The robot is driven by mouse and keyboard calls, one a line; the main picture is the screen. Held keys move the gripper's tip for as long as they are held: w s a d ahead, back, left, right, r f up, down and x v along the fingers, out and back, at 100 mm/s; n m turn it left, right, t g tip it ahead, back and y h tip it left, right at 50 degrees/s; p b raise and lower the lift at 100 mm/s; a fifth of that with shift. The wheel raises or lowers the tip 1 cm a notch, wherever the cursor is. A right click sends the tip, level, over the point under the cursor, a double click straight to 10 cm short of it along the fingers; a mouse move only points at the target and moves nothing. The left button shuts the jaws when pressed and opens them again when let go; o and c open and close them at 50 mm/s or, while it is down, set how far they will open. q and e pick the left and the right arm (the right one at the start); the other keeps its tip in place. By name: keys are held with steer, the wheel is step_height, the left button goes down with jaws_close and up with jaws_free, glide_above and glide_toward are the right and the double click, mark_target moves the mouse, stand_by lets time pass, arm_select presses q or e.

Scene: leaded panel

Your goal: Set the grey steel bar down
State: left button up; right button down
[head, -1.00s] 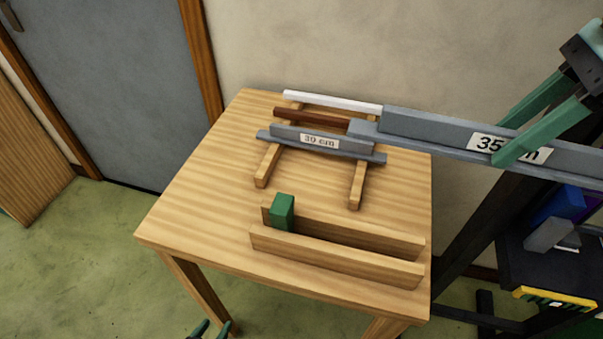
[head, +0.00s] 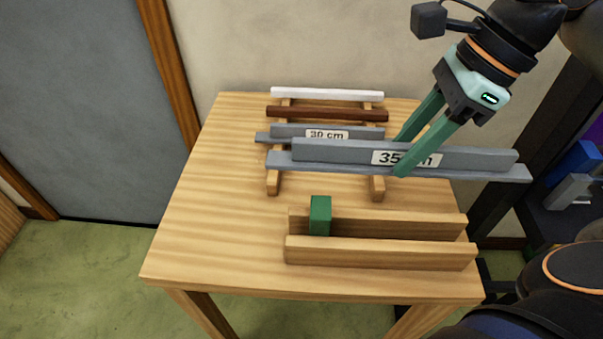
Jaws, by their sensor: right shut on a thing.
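The grey steel bar labelled 35 cm (head: 470,161) is in my right gripper (head: 402,158). The gripper's green fingers are shut on it near the label. The bar lies level across the picture, in front of the 30 cm grey bar (head: 290,132), and partly hides it. I cannot tell whether it touches the wooden rails (head: 273,183) below it. Its right end reaches past the table's right side. My left gripper is not in view.
A white bar (head: 325,94) and a brown bar (head: 325,114) lie on the rails behind. A wooden channel (head: 380,254) with a green block (head: 320,215) stands at the front of the table (head: 215,220). The table's left part is clear.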

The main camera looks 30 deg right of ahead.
steer(key=shift+w+a+f, duration=0.15)
steer(key=shift+w+a, duration=0.05)
steer(key=shift+w+a+p, duration=0.1)
steer(key=shift+w+p, duration=0.15)
steer(key=shift+p, duration=0.05)
steer(key=w+f+p, duration=0.1)
steer(key=w+f, duration=0.3)
steer(key=w+a+f+p, duration=0.1)
steer(key=w+f, duration=0.3)
steer(key=w, duration=0.1)
steer(key=w+f+p, duration=0.1)
steer(key=w+f, duration=0.3)
steer(key=shift+w+a+f, duration=0.2)
steer(key=shift+f, duration=0.35)
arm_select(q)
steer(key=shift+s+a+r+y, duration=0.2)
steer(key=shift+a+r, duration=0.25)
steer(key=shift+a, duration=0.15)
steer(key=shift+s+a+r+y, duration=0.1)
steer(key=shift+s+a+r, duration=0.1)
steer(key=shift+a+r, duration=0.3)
